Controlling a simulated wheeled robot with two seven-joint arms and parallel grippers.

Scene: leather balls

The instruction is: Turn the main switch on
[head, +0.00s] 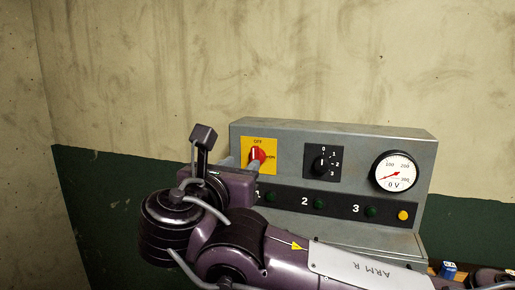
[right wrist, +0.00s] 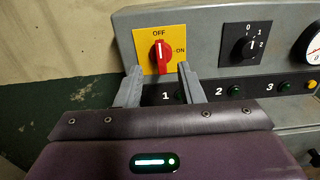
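The main switch (head: 257,155) is a red knob on a yellow plate marked OFF and ON, at the upper left of the grey panel. In the right wrist view the red knob (right wrist: 161,57) stands upright, its white mark towards OFF. My right gripper (head: 241,156) is in front of the switch, and its arm covers the panel's lower left. In the right wrist view its two fingers (right wrist: 159,80) are apart with nothing between them, one below each side of the knob. I cannot tell whether they touch it. My left gripper is not in view.
The grey control box (head: 400,140) stands against a stained wall. It carries a black selector (head: 322,162), a round volt gauge (head: 395,173) with its needle near 0, green buttons numbered 1 to 3, and a yellow button (head: 403,215). The space above the box is free.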

